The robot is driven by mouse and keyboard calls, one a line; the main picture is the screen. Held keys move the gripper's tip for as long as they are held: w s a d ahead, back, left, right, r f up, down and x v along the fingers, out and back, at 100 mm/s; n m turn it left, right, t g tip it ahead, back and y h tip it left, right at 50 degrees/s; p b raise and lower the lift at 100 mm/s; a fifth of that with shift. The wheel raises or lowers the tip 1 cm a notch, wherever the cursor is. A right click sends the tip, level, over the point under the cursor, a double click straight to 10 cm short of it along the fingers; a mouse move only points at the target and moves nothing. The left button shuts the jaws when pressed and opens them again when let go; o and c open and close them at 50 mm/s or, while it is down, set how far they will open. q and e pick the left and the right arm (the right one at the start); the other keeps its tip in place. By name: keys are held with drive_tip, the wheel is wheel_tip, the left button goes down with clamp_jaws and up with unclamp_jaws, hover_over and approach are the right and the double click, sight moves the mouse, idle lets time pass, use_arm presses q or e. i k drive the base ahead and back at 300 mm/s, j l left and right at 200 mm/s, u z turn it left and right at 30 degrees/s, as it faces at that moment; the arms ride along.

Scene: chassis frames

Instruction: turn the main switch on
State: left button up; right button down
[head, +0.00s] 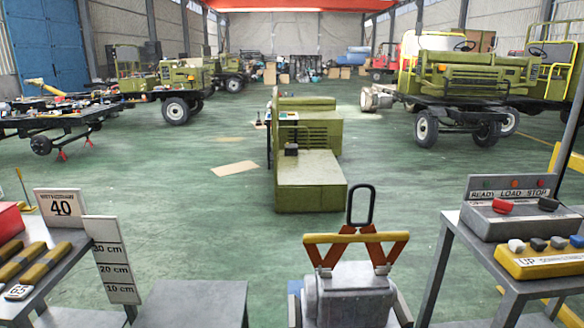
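A grey control box (520,222) stands on the metal stand at the right. Its upright panel (512,188) reads READY LOAD STOP and has small indicator lamps. On its sloping face are a red knob (502,206) and a black knob (547,203). No label that I can read marks either one as the main switch, and I cannot tell their on or off positions. Neither of my grippers is in view.
A yellow pendant (540,262) marked UP, with several buttons, lies before the box. A grey block (348,296) with an orange lifting clamp (356,246) stands front centre. A left table holds yellow bars (36,268) beside a height gauge (112,262). Open floor lies beyond.

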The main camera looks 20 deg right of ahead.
sight(501, 207)
drive_tip(key=z, duration=1.8)
drive_tip(key=i+l+u, duration=0.15)
drive_tip(key=i+l, duration=0.65)
drive_tip(key=i, duration=0.1)
